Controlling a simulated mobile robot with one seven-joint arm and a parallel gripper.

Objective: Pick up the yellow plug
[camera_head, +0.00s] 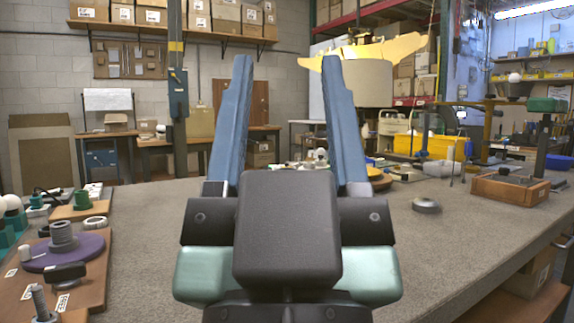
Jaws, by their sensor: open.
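My gripper (287,62) is in the middle of the view, seen from behind. Its two blue fingers are open, wide apart and pointing away over the table, with nothing held between them. I cannot make out for certain which thing is the yellow plug. A yellow-orange round piece (378,180) lies on the table just right of the right finger, partly hidden by it. A large yellow jagged shape (385,48) shows above a beige drum behind the right finger. Small parts (310,160) at the table's far side show between the fingers, too small to tell apart.
The grey table (435,240) is clear at the front right. A purple disc (66,252) on a brown board stands left. My gripper hides the table's middle.

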